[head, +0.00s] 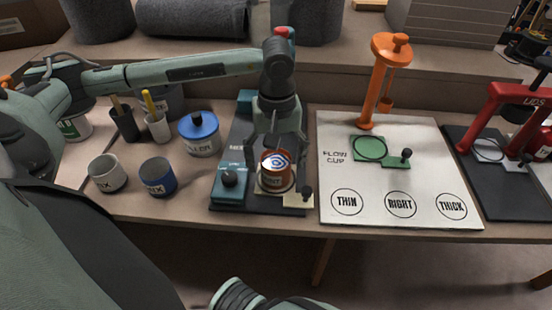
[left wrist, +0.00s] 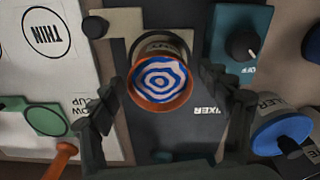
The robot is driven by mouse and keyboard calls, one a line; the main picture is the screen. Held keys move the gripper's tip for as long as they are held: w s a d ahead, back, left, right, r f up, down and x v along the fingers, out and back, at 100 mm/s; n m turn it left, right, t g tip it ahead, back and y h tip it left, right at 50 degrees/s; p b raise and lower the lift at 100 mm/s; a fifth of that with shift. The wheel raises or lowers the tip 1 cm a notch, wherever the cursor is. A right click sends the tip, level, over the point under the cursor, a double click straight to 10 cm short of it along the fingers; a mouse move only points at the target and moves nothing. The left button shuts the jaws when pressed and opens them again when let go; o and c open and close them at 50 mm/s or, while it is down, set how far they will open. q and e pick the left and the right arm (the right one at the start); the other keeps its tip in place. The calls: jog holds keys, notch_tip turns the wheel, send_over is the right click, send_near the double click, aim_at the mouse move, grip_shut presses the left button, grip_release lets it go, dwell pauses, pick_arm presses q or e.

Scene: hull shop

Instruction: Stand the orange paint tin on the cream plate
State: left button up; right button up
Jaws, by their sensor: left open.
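The orange paint tin (head: 272,182) stands upright at the front of the dark mixer base, with a pale label and blue and white swirled paint inside. It also shows in the left wrist view (left wrist: 160,98). The cream plate (head: 298,201) is at the front right of the base, and its corner with a black knob shows in the left wrist view (left wrist: 124,20). The tin appears to stand on this plate, but its bottom edge is partly hidden. My left gripper (head: 277,158) is open above the tin, one finger on each side.
A teal block with a knob (head: 230,186) stands left of the tin. A white flow-cup board (head: 425,170) with an orange stand (head: 377,85) lies to the right. The bench's front edge is close.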

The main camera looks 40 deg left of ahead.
pick_arm(q)
notch_tip(320, 180, up, 12)
jog(key=shift+b, duration=0.45)
pick_arm(e)
jog(key=shift+w+r, duration=0.15)
jog(key=shift+r, duration=0.25)
